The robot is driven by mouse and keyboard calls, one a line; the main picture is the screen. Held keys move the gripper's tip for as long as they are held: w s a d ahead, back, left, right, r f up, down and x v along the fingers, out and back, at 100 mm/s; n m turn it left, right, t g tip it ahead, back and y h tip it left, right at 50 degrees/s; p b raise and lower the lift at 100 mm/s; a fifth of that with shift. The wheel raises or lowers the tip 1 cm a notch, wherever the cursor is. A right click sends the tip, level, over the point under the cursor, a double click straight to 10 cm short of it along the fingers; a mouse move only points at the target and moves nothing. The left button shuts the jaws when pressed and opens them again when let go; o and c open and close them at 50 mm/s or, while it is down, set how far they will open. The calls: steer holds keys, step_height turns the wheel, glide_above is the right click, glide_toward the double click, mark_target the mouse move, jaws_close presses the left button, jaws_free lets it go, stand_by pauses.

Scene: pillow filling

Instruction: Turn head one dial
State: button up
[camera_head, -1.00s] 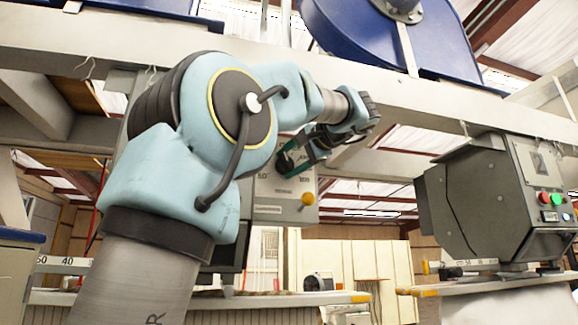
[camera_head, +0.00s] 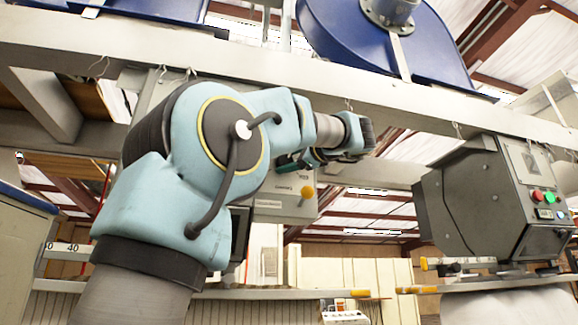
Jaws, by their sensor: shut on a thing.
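A grey control box (camera_head: 275,208) hangs below the beam in the middle, with an orange-yellow knob (camera_head: 307,191) at its lower right. The dial itself is hidden behind my arm and gripper. My gripper (camera_head: 290,165) is at the upper part of the box's face, mostly covered by my wrist; only a dark green bit of it shows. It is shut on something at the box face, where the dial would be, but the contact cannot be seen.
A second grey machine head (camera_head: 470,205) with red and green buttons hangs at the right. A white beam (camera_head: 400,115) runs above my arm, with blue round housings (camera_head: 390,40) over it. A rail with a ruler scale (camera_head: 62,247) lies at the lower left.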

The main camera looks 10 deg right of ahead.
steer(key=shift+f+m, duration=0.1)
steer(key=shift+m, duration=0.4)
steer(key=o, duration=1.4)
steer(key=b+v, duration=0.4)
steer(key=v, duration=0.7)
steer(key=shift+a, duration=0.1)
steer(key=shift+w, duration=0.1)
